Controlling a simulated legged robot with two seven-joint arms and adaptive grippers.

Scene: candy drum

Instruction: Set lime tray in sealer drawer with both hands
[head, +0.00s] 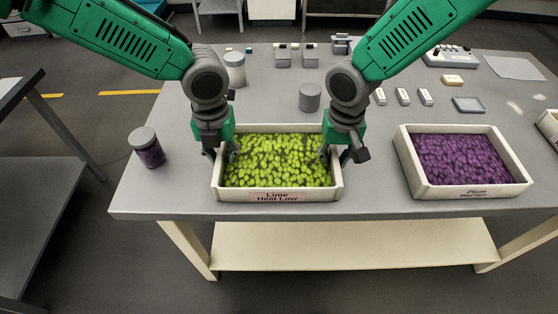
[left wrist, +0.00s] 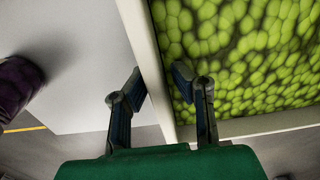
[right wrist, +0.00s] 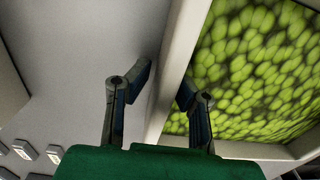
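The lime tray (head: 277,196) is a cream open box full of green candies, labelled "Lime Heat Low", sitting on the grey table near its front edge. My left gripper (head: 222,153) is at its left wall. In the left wrist view my left fingers (left wrist: 157,82) are apart, one on each side of that wall (left wrist: 150,60). My right gripper (head: 338,156) is at the tray's right wall. In the right wrist view its fingers (right wrist: 163,82) are apart astride a wall (right wrist: 178,65), with a small gap showing. No sealer drawer can be made out.
A plum tray (head: 464,192) of purple candies stands to the right. A lidded purple jar (head: 147,148) stands left near the table edge. A grey cylinder (head: 310,97) and a white jar (head: 235,70) stand behind the lime tray. Small blocks (head: 403,96) lie at the back right.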

